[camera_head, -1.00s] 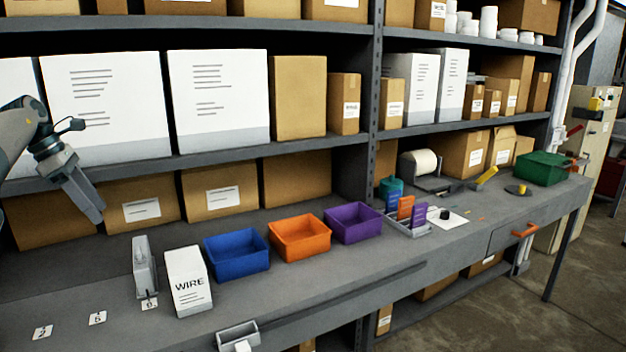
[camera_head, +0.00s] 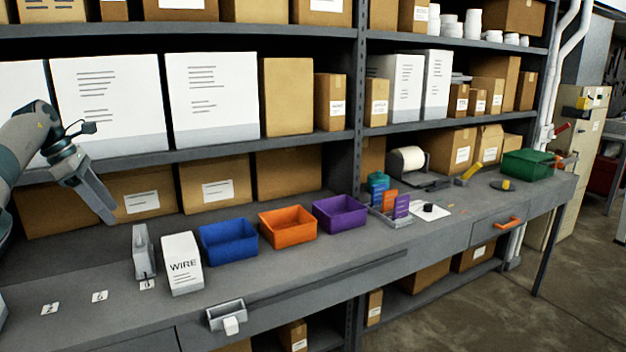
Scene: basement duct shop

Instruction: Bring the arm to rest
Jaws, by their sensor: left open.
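My left arm comes in at the left edge of the head view. Its gripper (camera_head: 104,203) points down and to the right, held above the back of the workbench (camera_head: 350,268), in front of the lower row of boxes. The jaws are open and nothing shows between them. The fingers overlap each other from this angle. My right gripper is not in the picture.
A grey metal holder (camera_head: 143,252) and a white WIRE box (camera_head: 182,264) stand on the bench near the gripper. Blue (camera_head: 228,240), orange (camera_head: 288,226) and purple (camera_head: 340,213) bins follow to the right. Numbered labels lie on the clear left front.

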